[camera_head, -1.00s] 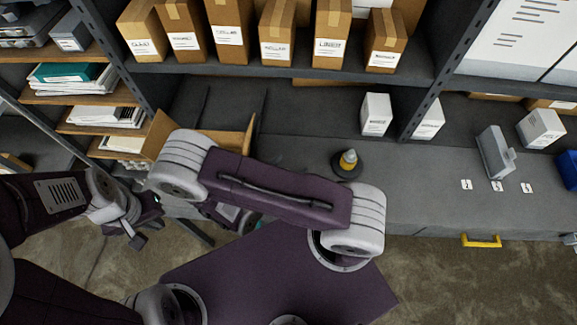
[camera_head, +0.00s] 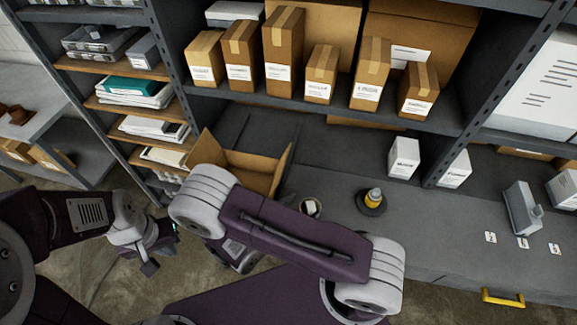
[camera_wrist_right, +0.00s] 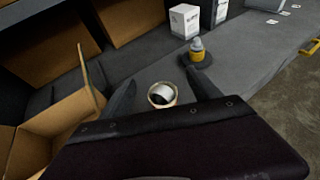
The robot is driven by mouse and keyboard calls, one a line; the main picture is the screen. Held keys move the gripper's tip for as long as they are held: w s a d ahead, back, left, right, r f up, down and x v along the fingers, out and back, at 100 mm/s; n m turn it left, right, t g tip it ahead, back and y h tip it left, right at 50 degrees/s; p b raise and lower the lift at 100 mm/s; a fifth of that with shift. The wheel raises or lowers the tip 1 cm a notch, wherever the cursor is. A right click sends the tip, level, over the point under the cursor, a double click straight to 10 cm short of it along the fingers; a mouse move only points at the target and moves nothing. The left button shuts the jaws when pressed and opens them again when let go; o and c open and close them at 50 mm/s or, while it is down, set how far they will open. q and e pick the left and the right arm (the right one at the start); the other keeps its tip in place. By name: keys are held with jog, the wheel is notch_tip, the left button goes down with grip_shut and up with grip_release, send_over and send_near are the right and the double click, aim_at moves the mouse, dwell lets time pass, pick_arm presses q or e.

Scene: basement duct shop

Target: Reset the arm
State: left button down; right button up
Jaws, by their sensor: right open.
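My right arm (camera_head: 290,235) crosses the middle of the head view, in front of the grey bench. Its gripper is hidden behind the arm there. In the right wrist view the right gripper (camera_wrist_right: 162,88) shows two dark fingers spread apart, with nothing held between them. A small roll-like round item (camera_wrist_right: 162,94) shows on the bench beyond the fingers; it also shows in the head view (camera_head: 310,207). My left gripper (camera_head: 150,262) hangs low at the left over the floor, small and dark; its jaw opening is unclear.
An open cardboard box (camera_head: 255,172) stands on the bench behind my right arm. A yellow-and-grey bottle on a dark base (camera_head: 373,200) and white boxes (camera_head: 403,157) stand to its right. Brown cartons (camera_head: 283,50) line the shelf above. Bare floor (camera_head: 90,275) shows at lower left.

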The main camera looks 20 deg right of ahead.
jog(key=m+g+b, duration=0.3)
jog(key=m+b, duration=0.2)
jog(key=b, duration=0.3)
send_over(311, 213)
notch_tip(311, 213, down, 3)
jog(key=shift+f, duration=0.1)
jog(key=s+d+f+m+g+y+b, duration=0.55)
jog(key=s+m+b, duration=0.25)
jog(key=m+b, duration=0.3)
pick_arm(q)
notch_tip(311, 213, down, 19)
pick_arm(e)
jog(key=w+a+m+t+y, duration=0.1)
jog(key=a+m+t+y, duration=0.2)
jog(key=a+m+y, duration=0.3)
jog(key=a+m, duration=0.2)
jog(key=a, duration=0.2)
jog(key=shift+w+a+f, duration=0.3)
jog(key=shift+w+a, duration=0.1)
